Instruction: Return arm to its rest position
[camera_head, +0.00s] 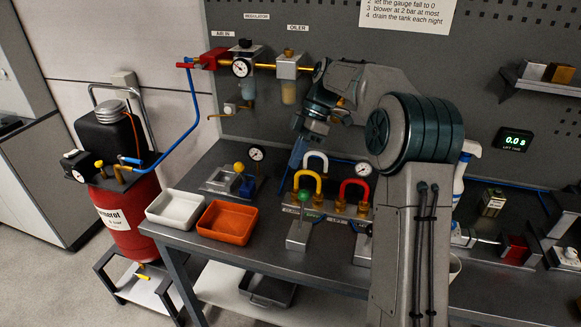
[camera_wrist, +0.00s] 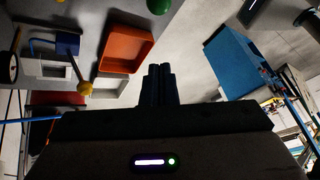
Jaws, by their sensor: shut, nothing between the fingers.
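My arm rises at the right of the head view and bends over the bench, its forearm and wrist (camera_head: 318,105) in front of the perforated panel. In the wrist view my gripper (camera_wrist: 159,72) shows its two dark fingers together, with nothing between them.
A red tank (camera_head: 125,220) stands at the left. A regulator gauge (camera_head: 241,68) and oiler (camera_head: 289,66) hang on the panel.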

